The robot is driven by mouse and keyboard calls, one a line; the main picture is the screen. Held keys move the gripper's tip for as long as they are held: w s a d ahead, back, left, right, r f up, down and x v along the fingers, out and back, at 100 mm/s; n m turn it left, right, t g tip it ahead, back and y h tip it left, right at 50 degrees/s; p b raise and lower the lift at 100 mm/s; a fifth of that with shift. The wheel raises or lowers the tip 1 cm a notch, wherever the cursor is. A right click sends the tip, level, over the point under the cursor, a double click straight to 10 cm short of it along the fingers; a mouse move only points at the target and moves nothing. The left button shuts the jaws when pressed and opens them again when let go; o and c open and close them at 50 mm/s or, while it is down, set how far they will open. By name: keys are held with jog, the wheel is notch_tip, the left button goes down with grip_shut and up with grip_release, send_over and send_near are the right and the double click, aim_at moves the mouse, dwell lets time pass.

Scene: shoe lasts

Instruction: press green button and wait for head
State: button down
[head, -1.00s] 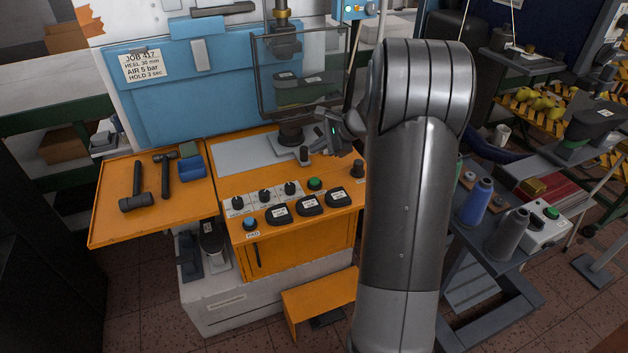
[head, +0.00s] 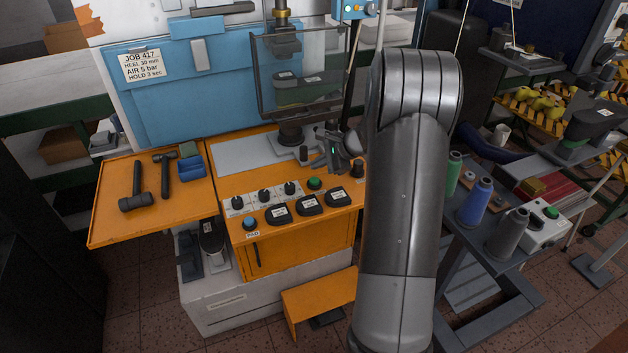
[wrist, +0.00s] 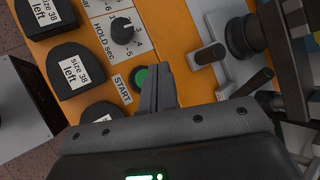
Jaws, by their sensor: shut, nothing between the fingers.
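The green button (head: 314,183) is on the orange front panel of the press. In the wrist view the green START button (wrist: 139,79) is partly covered by my fingers. My gripper (head: 322,167) is shut and empty, with its fingertips (wrist: 158,72) pointing down close to the button. I cannot tell whether they touch it.
Black pads (head: 310,204) marked "size 38 left", several dark knobs (head: 264,195) and a blue button (head: 250,223) share the panel. Two hammers (head: 136,186) lie on the left tray. A white box (head: 543,232) with another green button stands on the right cart.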

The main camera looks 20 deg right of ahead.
aim_at(318, 181)
jog(key=shift+f, duration=1.35)
jog(key=shift+f, duration=0.1)
dwell(1.0)
jog(key=shift+f, duration=0.3)
jog(key=shift+f, duration=0.5)
dwell(0.6)
jog(key=shift+r, duration=0.95)
jog(key=shift+r, duration=2.5)
